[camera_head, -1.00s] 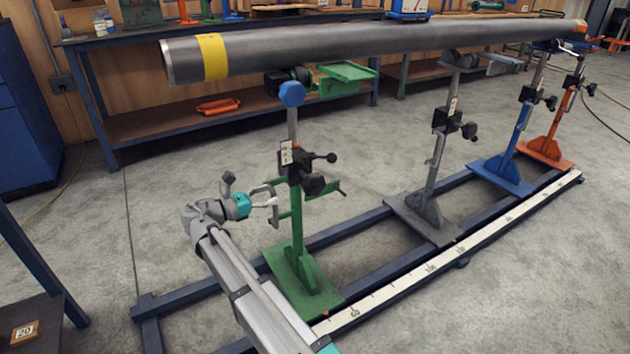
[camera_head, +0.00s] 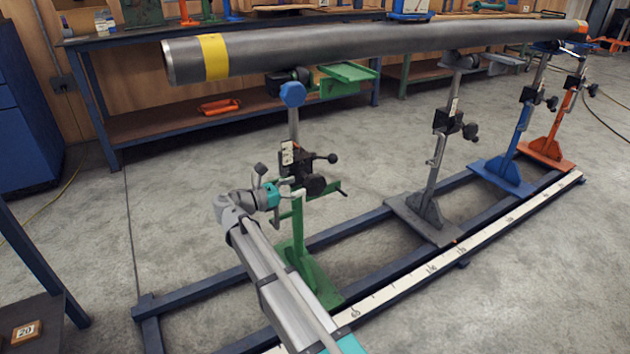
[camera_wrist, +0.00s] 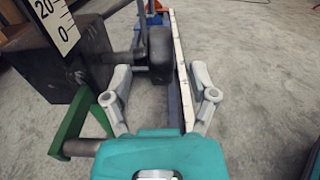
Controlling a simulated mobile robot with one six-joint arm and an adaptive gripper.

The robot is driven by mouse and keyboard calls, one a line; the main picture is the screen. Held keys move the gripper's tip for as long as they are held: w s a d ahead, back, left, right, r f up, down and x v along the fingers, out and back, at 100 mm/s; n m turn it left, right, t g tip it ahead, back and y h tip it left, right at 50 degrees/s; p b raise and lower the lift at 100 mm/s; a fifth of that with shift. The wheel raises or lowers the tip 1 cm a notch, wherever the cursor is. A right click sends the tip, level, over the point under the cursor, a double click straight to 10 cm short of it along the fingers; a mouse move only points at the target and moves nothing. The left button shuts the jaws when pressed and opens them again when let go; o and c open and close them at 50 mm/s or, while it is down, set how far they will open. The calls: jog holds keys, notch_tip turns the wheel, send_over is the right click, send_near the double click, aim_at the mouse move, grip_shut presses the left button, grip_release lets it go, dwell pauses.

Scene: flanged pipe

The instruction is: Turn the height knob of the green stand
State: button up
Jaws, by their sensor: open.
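The green stand (camera_head: 296,235) stands under the near end of the pipe. My gripper (camera_head: 290,188) is at the stand, just left of the knob, and partly overlaps the post. In the wrist view my gripper (camera_wrist: 160,88) is open and empty, its two fingers spread. The black knob (camera_wrist: 160,55) lies ahead between the fingertips, apparently untouched. A black block with a white scale (camera_wrist: 55,22) is at upper left.
A green bar (camera_wrist: 80,118) with a grey rod is close by my left finger. The grey pipe (camera_head: 350,45) lies overhead across the stands. A grey stand (camera_head: 430,205) and a blue one (camera_head: 505,170) stand farther right on the rail frame.

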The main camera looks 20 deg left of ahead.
aim_at(305, 183)
jog(key=shift+x, duration=3.1)
jog(key=shift+c, duration=0.2)
jog(key=shift+r, duration=0.1)
grip_shut()
